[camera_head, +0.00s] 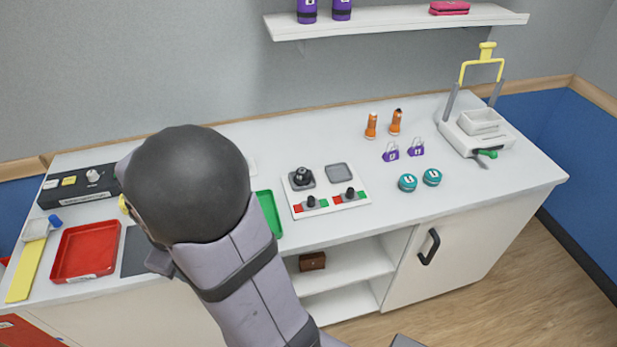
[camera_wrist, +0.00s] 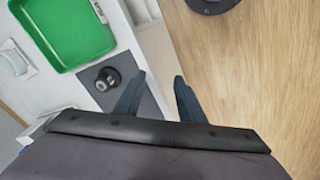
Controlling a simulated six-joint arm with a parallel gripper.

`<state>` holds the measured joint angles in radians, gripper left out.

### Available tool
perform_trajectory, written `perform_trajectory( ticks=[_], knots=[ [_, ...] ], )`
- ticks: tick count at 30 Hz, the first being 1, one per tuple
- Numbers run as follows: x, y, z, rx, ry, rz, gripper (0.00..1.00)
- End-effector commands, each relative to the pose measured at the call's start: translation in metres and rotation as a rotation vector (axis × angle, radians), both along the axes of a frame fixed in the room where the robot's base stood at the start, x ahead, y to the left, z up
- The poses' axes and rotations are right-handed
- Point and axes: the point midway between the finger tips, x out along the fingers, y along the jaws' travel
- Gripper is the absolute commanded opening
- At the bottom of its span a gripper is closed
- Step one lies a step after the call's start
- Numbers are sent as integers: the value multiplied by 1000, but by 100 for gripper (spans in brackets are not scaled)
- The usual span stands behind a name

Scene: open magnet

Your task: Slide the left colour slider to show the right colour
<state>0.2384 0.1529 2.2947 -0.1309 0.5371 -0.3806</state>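The white control panel (camera_head: 325,207) lies on the counter right of the green tray. It carries two black sliders along its front edge. The left slider knob (camera_head: 311,202) sits between a red patch on its left and a green patch on its right. The right slider knob (camera_head: 350,193) also sits between red and green. My gripper (camera_wrist: 160,78) shows in the wrist view with its two dark fingers apart and nothing between them. My arm hides it in the head view. The panel's sliders cannot be made out in the wrist view.
The green tray (camera_head: 269,213) stands between my arm and the panel; it also shows in the wrist view (camera_wrist: 72,30). A dark pad (camera_wrist: 136,92) with a black knob lies near my fingers. A red tray (camera_head: 86,252) is at left.

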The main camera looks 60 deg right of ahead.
Motion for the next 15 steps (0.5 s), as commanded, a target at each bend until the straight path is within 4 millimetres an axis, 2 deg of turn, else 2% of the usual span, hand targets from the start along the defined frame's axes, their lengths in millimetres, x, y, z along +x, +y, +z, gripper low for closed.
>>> perform_trajectory(
  ticks=[1, 5, 6, 9, 12, 15],
  knots=[
    [5, -32, 11, -29, 30, 33, 36],
    [3, -117, 17, -104, 142, 174, 36],
    [-2, -145, 18, -122, 184, 218, 36],
    [-25, -210, 23, -149, 290, 316, 36],
    [-51, -260, 28, -153, 382, 392, 36],
    [-75, -294, 32, -147, 449, 444, 36]
  ],
)
